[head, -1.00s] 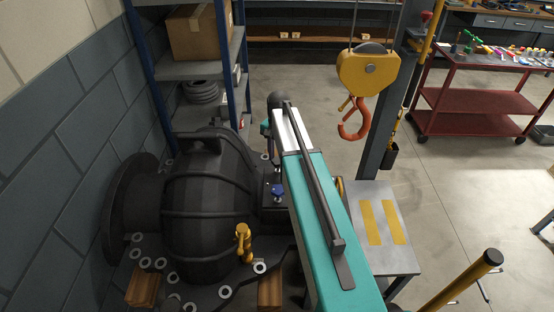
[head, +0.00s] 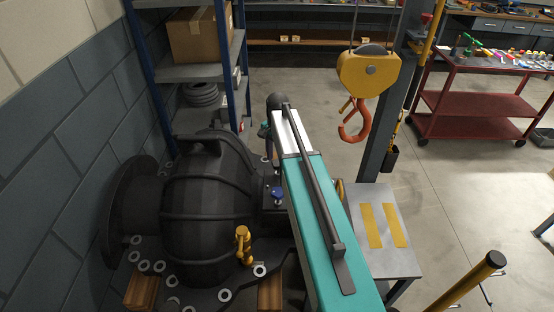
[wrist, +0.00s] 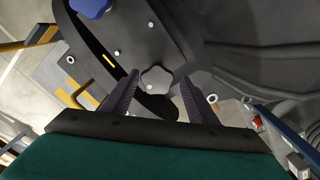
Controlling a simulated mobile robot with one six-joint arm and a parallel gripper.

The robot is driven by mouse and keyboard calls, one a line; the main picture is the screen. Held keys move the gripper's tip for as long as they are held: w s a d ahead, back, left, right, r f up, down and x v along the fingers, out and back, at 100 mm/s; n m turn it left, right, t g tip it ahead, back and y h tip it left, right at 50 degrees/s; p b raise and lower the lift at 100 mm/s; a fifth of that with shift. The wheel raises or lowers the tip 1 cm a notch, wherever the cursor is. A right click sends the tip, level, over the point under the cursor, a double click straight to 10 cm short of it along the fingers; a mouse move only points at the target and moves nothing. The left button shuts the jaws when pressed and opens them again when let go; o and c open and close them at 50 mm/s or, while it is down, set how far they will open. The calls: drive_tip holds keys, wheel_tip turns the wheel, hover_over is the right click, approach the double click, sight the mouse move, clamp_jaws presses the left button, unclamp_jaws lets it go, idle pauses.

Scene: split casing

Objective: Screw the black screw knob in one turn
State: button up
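My gripper (wrist: 158,77) is open, with one finger on each side of the knob in the picture. A gap shows between each finger and the knob. I cannot tell how far the fingertips are from it in depth. In the head view my arm hides the black knob and my gripper. The big black casing (head: 205,195) stands left of my arm.
A blue knob (head: 278,194) is on the casing's flange and also shows in the wrist view (wrist: 92,6). A yellow fitting (head: 243,243) sticks up from the casing. A yellow hoist with an orange hook (head: 355,122) hangs right of my arm. A grey table (head: 395,262) stands there too.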

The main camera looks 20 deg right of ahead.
drive_tip(key=shift+d, duration=0.15)
drive_tip(key=shift+s+r+b, duration=0.1)
drive_tip(key=shift+r+b, duration=0.2)
drive_tip(key=shift+r, duration=0.4)
wheel_tip(320, 180, up, 12)
drive_tip(key=b, duration=0.3)
drive_tip(key=shift+r, duration=0.2)
drive_tip(key=shift+r, duration=0.1)
idle(0.6)
